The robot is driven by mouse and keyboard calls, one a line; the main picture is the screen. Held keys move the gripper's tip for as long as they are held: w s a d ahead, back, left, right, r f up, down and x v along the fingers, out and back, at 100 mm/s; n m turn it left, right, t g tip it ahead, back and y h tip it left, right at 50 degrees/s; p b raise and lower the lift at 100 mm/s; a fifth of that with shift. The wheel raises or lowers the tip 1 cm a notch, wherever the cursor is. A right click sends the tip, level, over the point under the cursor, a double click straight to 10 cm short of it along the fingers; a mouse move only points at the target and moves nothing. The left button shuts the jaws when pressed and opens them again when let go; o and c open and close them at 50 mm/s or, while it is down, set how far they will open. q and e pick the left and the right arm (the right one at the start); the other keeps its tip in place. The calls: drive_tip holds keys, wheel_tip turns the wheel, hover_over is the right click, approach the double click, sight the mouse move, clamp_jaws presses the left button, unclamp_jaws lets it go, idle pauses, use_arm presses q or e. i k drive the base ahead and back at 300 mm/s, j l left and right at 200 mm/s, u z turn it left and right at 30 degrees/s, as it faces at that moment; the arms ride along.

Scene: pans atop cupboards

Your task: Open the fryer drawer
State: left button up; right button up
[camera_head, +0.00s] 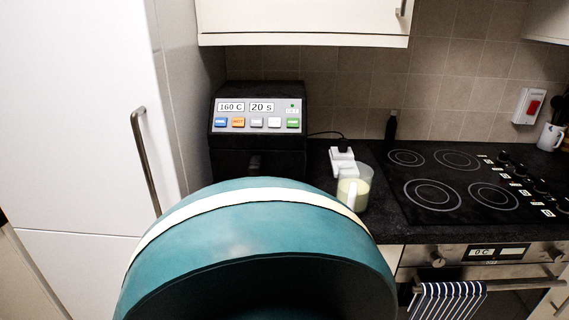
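The fryer (257,93) is a black box on the dark counter against the tiled wall, left of centre. Its sloped grey panel (257,115) reads 160 C and 20 s, above a row of coloured buttons. The black drawer front (285,160) is below the panel, with a dark handle (255,163) in its middle. The drawer looks shut, though its lower part is hidden from view. Neither of my grippers is in view.
A clear jug (354,187) with pale contents and a white plug block (343,160) stand right of the fryer. A black hob (450,185) is further right. A tall white cupboard (80,120) with a vertical handle is left. A wall cupboard (300,20) hangs above.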

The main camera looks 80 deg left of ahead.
sight(226, 164)
drive_tip(key=u, duration=2.75)
